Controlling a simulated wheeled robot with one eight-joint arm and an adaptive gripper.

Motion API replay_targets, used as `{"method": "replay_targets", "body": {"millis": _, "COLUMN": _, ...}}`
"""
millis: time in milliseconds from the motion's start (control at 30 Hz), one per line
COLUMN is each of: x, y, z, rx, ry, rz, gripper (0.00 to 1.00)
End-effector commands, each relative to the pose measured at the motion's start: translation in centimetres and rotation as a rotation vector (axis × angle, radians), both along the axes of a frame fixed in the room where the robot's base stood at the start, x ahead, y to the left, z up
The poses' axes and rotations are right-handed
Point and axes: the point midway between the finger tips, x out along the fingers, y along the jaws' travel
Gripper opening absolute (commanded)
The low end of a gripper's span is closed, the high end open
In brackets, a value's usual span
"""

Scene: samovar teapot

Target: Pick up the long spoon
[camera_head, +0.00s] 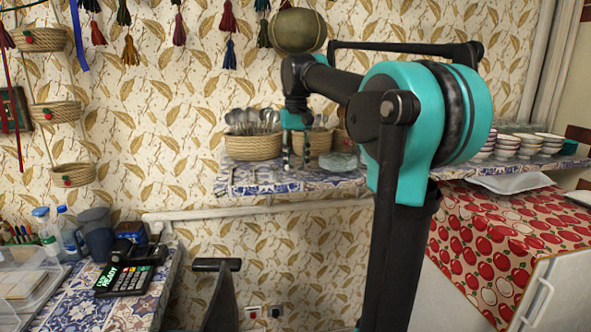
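Several metal spoons (254,119) stand upright, bowls up, in a woven basket (252,147) on the tiled wall shelf. I cannot tell which of them is the long spoon. My gripper (296,166) points down just right of this basket, in front of a second woven basket (320,142). Its two fingers look apart, with a gap between them, and I see nothing held. The gripper hides part of the second basket and whatever stands in it. A few small thin items, too small to identify, lie at the shelf's left front.
The blue-patterned shelf (335,185) bears a glass dish (338,161) right of the gripper and stacked bowls (506,146) farther right. Tassels (228,20) hang above. A card terminal (123,279) lies on the lower left counter. A red apple-print cloth (510,235) covers a white appliance.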

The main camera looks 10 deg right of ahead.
Motion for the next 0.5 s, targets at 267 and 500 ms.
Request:
{"method": "replay_targets", "body": {"millis": 267, "x": 0.01, "y": 0.00, "z": 0.03, "rx": 0.000, "ry": 0.000, "rz": 0.000, "gripper": 0.05}}
{"method": "replay_targets", "body": {"millis": 500, "x": 0.01, "y": 0.00, "z": 0.04, "rx": 0.000, "ry": 0.000, "rz": 0.000, "gripper": 0.00}}
